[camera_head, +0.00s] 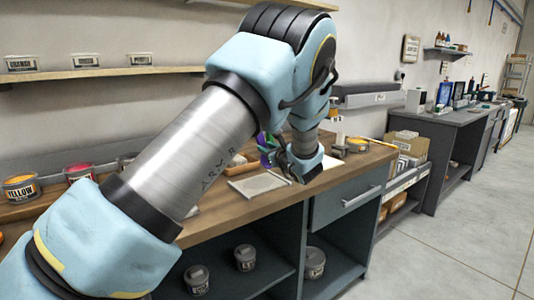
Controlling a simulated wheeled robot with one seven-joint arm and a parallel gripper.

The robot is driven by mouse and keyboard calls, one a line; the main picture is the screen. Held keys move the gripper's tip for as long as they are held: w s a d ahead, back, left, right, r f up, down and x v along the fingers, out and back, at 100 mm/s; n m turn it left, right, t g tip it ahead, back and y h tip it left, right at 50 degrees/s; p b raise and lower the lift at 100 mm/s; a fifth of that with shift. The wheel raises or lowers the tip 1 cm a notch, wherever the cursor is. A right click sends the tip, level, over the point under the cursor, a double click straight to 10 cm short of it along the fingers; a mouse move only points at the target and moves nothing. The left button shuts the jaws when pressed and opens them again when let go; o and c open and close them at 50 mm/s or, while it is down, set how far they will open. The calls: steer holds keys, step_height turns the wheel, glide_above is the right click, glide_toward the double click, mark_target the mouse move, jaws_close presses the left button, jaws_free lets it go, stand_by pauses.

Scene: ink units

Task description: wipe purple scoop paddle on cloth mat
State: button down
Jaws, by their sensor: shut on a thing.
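My gripper (284,156) is at the far end of my arm, low over the bench top. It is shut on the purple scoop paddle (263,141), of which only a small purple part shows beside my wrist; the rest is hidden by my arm. The pale cloth mat (258,187) lies flat near the front edge of the bench, just below and left of my gripper. I cannot tell whether the paddle touches the mat.
The wooden bench (340,177) holds a yellow ink tin (357,145) at right, another tin marked yellow (20,188) and a pink-red one (79,173) at left. Grey tins stand on shelves below. A drawer (348,199) is shut. The floor at right is clear.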

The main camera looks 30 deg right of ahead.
steer(key=shift+r+p, duration=0.55)
steer(key=shift+r, duration=1.05)
